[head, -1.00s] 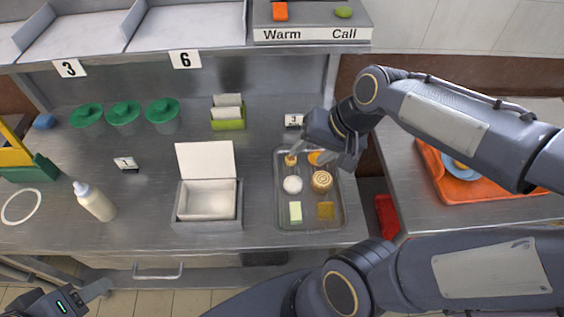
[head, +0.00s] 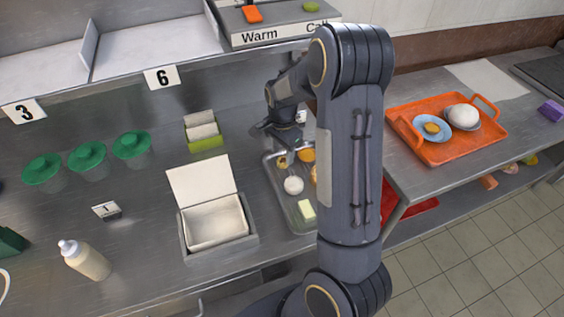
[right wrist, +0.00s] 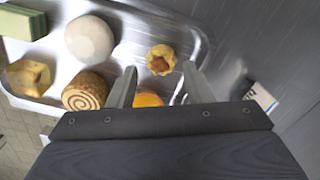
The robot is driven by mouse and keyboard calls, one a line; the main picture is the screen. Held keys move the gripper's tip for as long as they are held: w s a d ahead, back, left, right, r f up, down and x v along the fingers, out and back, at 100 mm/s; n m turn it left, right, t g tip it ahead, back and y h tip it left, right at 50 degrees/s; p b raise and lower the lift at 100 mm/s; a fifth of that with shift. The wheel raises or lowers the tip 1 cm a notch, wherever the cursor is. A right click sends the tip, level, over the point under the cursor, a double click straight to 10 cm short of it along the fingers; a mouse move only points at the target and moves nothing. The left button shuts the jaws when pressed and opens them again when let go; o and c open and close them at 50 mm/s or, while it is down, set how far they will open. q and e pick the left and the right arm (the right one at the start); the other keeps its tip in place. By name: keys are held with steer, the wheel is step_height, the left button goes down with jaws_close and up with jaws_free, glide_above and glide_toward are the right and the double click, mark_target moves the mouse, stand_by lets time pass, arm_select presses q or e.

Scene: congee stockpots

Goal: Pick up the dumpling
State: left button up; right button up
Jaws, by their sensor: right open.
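A small yellow cup-shaped dumpling (right wrist: 160,59) with a brown top lies at the end of the metal tray (right wrist: 196,42). It shows small in the head view (head: 283,162). My right gripper (right wrist: 157,78) is open above the tray. Its two fingers reach toward the dumpling, with their tips on either side of it in the picture; I see no contact. An orange round piece (right wrist: 148,99) shows between the fingers, nearer the palm and partly hidden. In the head view my right arm hides the right part of the tray. My left gripper is out of view.
A white bun (right wrist: 90,39), a spiral roll (right wrist: 86,92), a yellow-brown cake (right wrist: 28,77) and a pale green block (right wrist: 24,22) share the tray. An open white box (head: 215,222) stands left of it. An orange tray (head: 455,151) sits on the right counter.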

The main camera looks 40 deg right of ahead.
mark_target(283, 159)
step_height(283, 159, down, 4)
steer(key=shift+d+r, duration=0.1)
steer(key=c, duration=0.7)
steer(key=shift+c, duration=0.2)
steer(key=shift+w, duration=0.1)
